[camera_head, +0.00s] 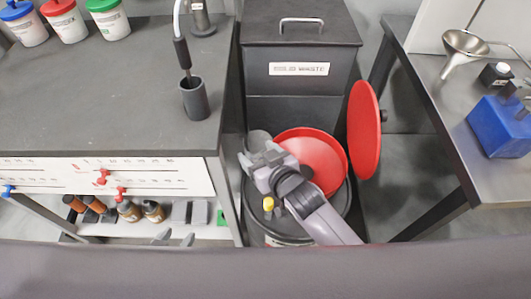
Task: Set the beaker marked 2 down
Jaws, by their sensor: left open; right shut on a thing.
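My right gripper (262,160) is shut on a small grey rounded thing (257,139), mostly hidden by the jaws. It may be the beaker marked 2, but no number can be read on it. My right gripper is over the left edge of a red funnel (318,153) on a dark drum (349,198). My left gripper (174,239) shows only its open fingertips, low in the view by the shelf under the left bench. Its jaws look empty.
The left bench (110,90) has a grey cup (195,98) with a probe and several lidded jars; its middle is clear. A solid waste bin (300,90) stands behind the drum. A raised red lid (363,130) is right of the funnel. The right table (440,110) carries a metal funnel and blue container.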

